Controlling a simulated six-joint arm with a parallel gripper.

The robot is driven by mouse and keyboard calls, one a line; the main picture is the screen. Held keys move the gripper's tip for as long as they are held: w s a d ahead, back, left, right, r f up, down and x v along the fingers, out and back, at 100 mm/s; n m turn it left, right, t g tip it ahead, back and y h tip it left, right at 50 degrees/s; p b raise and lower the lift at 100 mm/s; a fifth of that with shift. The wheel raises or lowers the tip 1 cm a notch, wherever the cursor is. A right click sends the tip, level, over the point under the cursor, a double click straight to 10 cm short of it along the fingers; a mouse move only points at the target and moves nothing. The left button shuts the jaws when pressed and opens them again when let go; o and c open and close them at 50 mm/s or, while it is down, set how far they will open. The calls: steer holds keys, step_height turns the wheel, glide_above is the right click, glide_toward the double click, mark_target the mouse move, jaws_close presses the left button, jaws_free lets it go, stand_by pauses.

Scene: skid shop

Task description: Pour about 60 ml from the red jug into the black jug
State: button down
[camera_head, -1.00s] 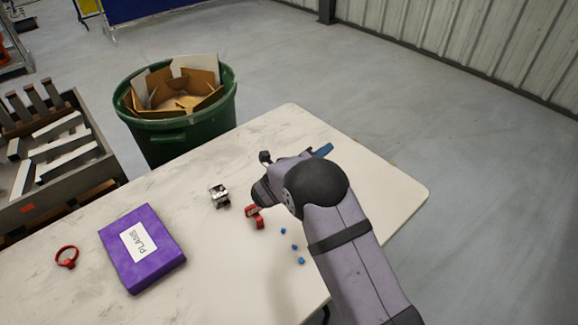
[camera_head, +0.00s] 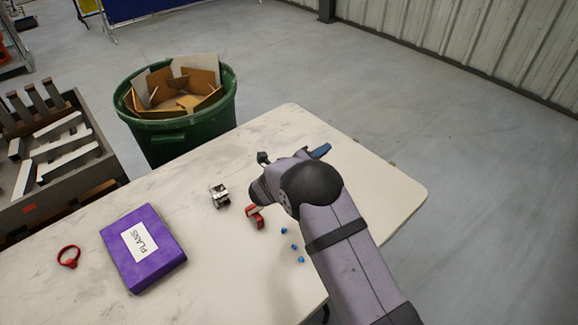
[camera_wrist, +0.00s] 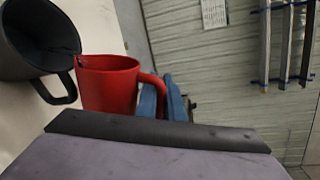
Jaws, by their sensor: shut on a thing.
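In the wrist view the red jug (camera_wrist: 108,88) is close in front of my gripper (camera_wrist: 164,98). Its handle reaches right to the blue fingers, which are shut on it. The dark, open-mouthed black jug (camera_wrist: 40,40) is at the upper left, its handle pointing down toward the red jug. The red jug's rim overlaps the black jug's edge in this view; I cannot tell whether they touch. No liquid or stream is visible.
On the white table (camera_head: 300,125) are a purple PLANS box (camera_head: 143,247), a red ring (camera_head: 69,257), a small silver block (camera_head: 219,196), a red-and-grey item (camera_head: 255,217) and several blue bits (camera_head: 294,247). A green bin (camera_head: 190,135) stands behind. The table's right end looks clear.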

steer(key=shift+w+a+r+n+p, duration=0.15)
steer(key=shift+w+a+n+p, duration=0.3)
steer(key=shift+a, duration=0.1)
stand_by(0.5)
steer(key=d+m+b, duration=0.1)
steer(key=s+d+m+b, duration=0.1)
steer(key=b, duration=0.1)
steer(key=shift+s+f+m, duration=0.2)
steer(key=shift+s+m, duration=0.05)
steer(key=shift+s, duration=0.05)
steer(key=shift+b, duration=0.35)
steer(key=m+b, duration=0.1)
steer(key=b, duration=0.1)
steer(key=s+d+m+b, duration=0.1)
steer(key=b, duration=0.1)
steer(key=m+t+b, duration=0.1)
steer(key=b, duration=0.1)
steer(key=shift+s+d+f+m+y, duration=0.25)
steer(key=shift+d+m+y, duration=0.05)
